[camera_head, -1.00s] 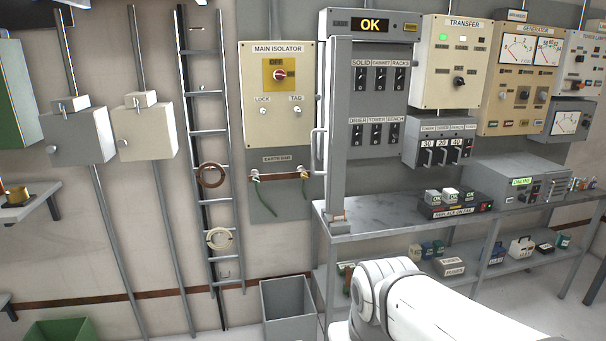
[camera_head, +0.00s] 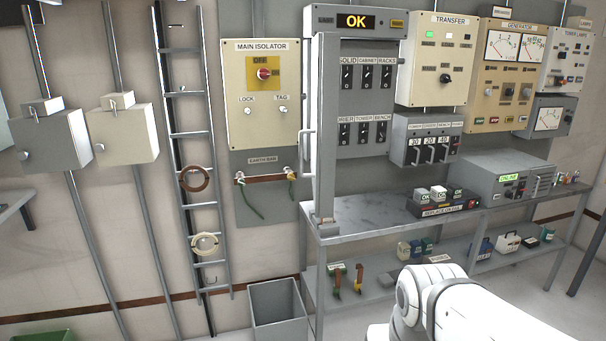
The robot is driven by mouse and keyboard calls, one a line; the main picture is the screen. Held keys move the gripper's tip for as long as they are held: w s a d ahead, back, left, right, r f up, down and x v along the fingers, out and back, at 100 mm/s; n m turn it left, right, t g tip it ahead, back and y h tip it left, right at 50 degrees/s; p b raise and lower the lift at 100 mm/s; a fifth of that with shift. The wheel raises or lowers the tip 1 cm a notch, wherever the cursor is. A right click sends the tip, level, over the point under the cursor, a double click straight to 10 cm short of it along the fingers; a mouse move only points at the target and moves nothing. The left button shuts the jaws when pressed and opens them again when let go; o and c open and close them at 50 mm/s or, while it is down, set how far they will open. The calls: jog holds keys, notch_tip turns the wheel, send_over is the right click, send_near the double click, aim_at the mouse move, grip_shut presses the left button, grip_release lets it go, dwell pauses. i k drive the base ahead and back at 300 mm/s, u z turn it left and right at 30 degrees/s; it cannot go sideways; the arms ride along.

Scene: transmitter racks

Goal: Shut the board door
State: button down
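The grey switch board (camera_head: 362,95) stands on the wall above the bench, with an OK display (camera_head: 357,21) on top and two rows of black switches. Its door (camera_head: 326,130) stands open and shows nearly edge-on as a tall narrow grey panel at the board's left side. A pale bar handle (camera_head: 308,152) is on the door's left face. The door hides the left edge of the switch rows. My white arm shows at the bottom right, below the bench and apart from the door. My gripper is outside the picture.
The metal bench (camera_head: 370,212) juts out below the board, with a battery charger (camera_head: 440,206) and a grey ONLINE unit (camera_head: 500,175) on it. A grey bin (camera_head: 278,312) stands on the floor left of the bench. A ladder (camera_head: 190,130) leans at the wall.

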aim_at(326, 47)
jog(key=u, duration=0.05)
jog(key=i, duration=0.95)
jog(key=z, duration=0.1)
